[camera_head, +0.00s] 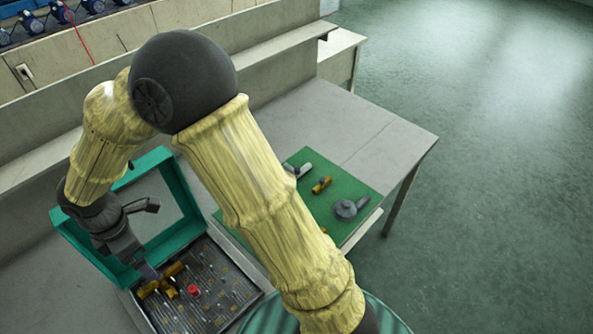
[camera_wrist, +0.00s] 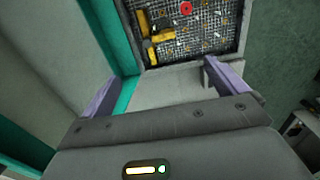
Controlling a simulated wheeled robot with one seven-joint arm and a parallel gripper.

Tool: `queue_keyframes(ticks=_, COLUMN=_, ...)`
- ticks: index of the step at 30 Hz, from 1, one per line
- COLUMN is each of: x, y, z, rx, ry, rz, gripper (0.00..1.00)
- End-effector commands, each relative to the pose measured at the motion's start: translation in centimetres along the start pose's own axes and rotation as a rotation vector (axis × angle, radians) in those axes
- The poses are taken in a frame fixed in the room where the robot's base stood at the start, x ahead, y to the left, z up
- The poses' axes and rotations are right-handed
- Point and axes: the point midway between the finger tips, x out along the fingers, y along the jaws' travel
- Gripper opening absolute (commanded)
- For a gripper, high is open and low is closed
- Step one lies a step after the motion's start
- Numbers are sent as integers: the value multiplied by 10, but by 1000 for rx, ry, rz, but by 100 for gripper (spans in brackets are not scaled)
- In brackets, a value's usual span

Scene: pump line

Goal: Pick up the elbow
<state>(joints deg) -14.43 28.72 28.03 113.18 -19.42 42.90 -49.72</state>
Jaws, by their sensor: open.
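Several brass-yellow fittings (camera_head: 148,289) lie at the back left of a dark, textured tray. In the wrist view, yellow fittings (camera_wrist: 160,36) show at the top, close together near the tray's left edge. One of them may be the elbow; their outlines run together, so I cannot tell which. My gripper (camera_head: 150,272) reaches down over that corner of the tray. In the wrist view my gripper (camera_wrist: 163,72) has its two purple fingers wide apart, with nothing between them. The fittings appear beyond the fingertips, not touched.
A green-framed lid (camera_head: 180,187) stands up behind the tray (camera_head: 246,310). A red round part (camera_head: 193,290) lies among small bits in the tray. A green mat (camera_head: 330,224) with several metal and brass parts is to the right. Bare grey table (camera_head: 335,125) lies behind it.

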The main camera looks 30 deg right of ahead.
Motion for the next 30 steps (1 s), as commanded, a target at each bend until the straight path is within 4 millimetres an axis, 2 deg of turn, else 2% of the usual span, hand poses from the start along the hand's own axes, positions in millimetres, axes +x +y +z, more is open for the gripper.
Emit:
queue_keyframes(ticks=2, x=-1, y=0, z=5, rx=25, ry=-1, rz=3, gripper=98)
queue_keyframes(ticks=5, x=-4, y=-4, z=25, rx=134, ry=-5, rz=14, gripper=98)
queue_keyframes(ticks=8, x=-9, y=-14, z=62, rx=358, ry=-5, rz=37, gripper=98)
queue_keyframes(ticks=11, x=-17, y=-32, z=112, rx=685, ry=8, rz=74, gripper=98)
queue_keyframes(ticks=15, x=-27, y=-72, z=178, rx=1204, ry=60, rz=139, gripper=98)
queue_keyframes(ticks=18, x=-32, y=-100, z=210, rx=1516, ry=110, rz=178, gripper=98)
queue_keyframes(ticks=21, x=-33, y=-118, z=227, rx=1719, ry=151, rz=202, gripper=98)
queue_keyframes(ticks=23, x=-34, y=-124, z=231, rx=1781, ry=165, rz=209, gripper=98)
queue_keyframes(ticks=30, x=-34, y=-126, z=232, rx=1807, ry=170, rz=210, gripper=98)
